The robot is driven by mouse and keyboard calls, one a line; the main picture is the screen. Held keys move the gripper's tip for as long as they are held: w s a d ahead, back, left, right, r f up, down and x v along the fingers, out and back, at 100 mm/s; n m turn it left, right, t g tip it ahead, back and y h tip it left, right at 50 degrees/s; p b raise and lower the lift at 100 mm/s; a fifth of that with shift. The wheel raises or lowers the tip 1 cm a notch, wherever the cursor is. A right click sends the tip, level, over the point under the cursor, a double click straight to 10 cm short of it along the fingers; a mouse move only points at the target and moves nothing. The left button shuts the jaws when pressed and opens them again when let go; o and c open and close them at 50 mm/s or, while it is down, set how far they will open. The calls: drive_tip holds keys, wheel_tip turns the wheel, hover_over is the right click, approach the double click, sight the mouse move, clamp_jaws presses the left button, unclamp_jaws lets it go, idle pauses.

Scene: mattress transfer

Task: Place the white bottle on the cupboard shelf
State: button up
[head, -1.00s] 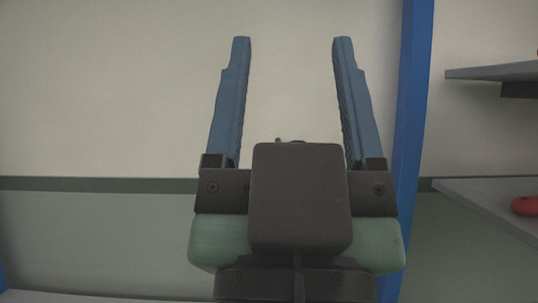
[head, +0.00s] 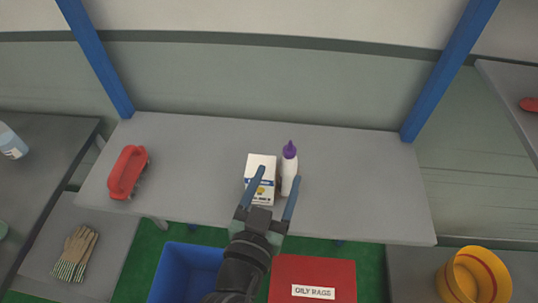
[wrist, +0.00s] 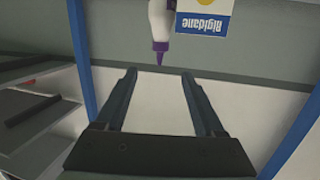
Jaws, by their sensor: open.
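The white bottle (head: 290,172) with a purple cap stands upright on the grey table, just right of a white box with a yellow and blue label (head: 260,172). In the wrist view, which looks upside down, the bottle (wrist: 160,24) shows cap down beyond my fingertips. My gripper (head: 279,174) is open and empty. The wrist view shows nothing between the fingers (wrist: 158,76). A grey shelf (head: 508,92) is at the upper right, partly out of frame.
A red-handled brush (head: 127,172) lies on the table's left. A blue bin (head: 184,272) and a red "oily rags" container (head: 313,280) stand in front. Blue posts (head: 450,70) flank the table's back. A yellow container (head: 474,277) is lower right. The table's right part is clear.

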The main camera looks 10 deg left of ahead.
sight(288, 158)
drive_tip(key=w+f+p, duration=0.2)
drive_tip(key=w, duration=0.1)
drive_tip(key=w+f+p, duration=0.1)
drive_tip(key=w, duration=0.1)
drive_tip(key=shift+d+f, duration=0.25)
drive_tip(key=shift+d, duration=0.05)
drive_tip(key=p+x, duration=0.1)
drive_tip(key=x, duration=0.1)
drive_tip(key=p+x, duration=0.1)
drive_tip(key=x, duration=0.1)
drive_tip(key=shift+w+d+r+p, duration=0.1)
drive_tip(key=shift+d+r+p, duration=0.05)
drive_tip(key=shift+d+p, duration=0.15)
drive_tip(key=shift+w+f, duration=0.2)
drive_tip(key=shift+w, duration=0.2)
drive_tip(key=shift+c, duration=0.3)
drive_tip(key=shift+g, duration=0.3)
clamp_jaws()
idle(0.4)
